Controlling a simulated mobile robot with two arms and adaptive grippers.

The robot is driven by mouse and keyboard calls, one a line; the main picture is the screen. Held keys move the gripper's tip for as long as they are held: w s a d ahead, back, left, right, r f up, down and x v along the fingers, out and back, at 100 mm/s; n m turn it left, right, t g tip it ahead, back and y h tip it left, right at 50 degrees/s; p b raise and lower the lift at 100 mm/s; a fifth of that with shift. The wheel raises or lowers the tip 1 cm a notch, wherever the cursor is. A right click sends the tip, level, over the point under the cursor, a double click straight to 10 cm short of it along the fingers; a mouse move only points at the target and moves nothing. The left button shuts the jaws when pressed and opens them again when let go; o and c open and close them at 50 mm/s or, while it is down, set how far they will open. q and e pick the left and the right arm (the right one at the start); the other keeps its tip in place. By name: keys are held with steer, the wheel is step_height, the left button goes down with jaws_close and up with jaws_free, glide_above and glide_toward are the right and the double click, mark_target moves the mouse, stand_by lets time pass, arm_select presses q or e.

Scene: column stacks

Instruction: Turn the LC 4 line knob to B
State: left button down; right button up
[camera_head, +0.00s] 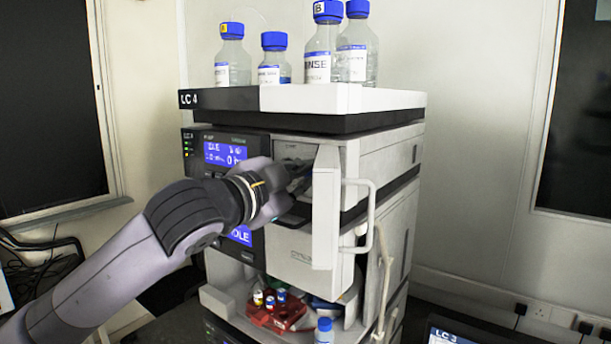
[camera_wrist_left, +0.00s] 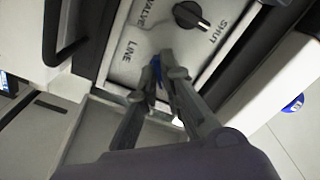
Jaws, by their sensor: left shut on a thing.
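The LC 4 stack (camera_head: 220,98) stands in the middle of the head view, with its label on the top tray's front edge. In the left wrist view, a panel (camera_wrist_left: 140,45) carries the words LINE, VALVE and SHUT. A small blue knob (camera_wrist_left: 156,66), by the word LINE, sits between my left fingertips (camera_wrist_left: 163,74). My left gripper is shut on it and hides most of it, so its pointed setting cannot be read. In the head view my left gripper (camera_head: 295,185) reaches into the recess behind the white door. The knob is hidden there. My right gripper is not in view.
A black valve knob (camera_wrist_left: 190,15) is close to the fingers. A white door with a handle (camera_head: 372,215) stands out right of my gripper. Blue-capped bottles (camera_head: 322,50) stand on the top tray. A red vial rack (camera_head: 283,317) sits below.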

arm_select(q)
steer(key=m, duration=0.4)
steer(key=shift+m, duration=1.9)
steer(key=c, duration=2)
jaws_free()
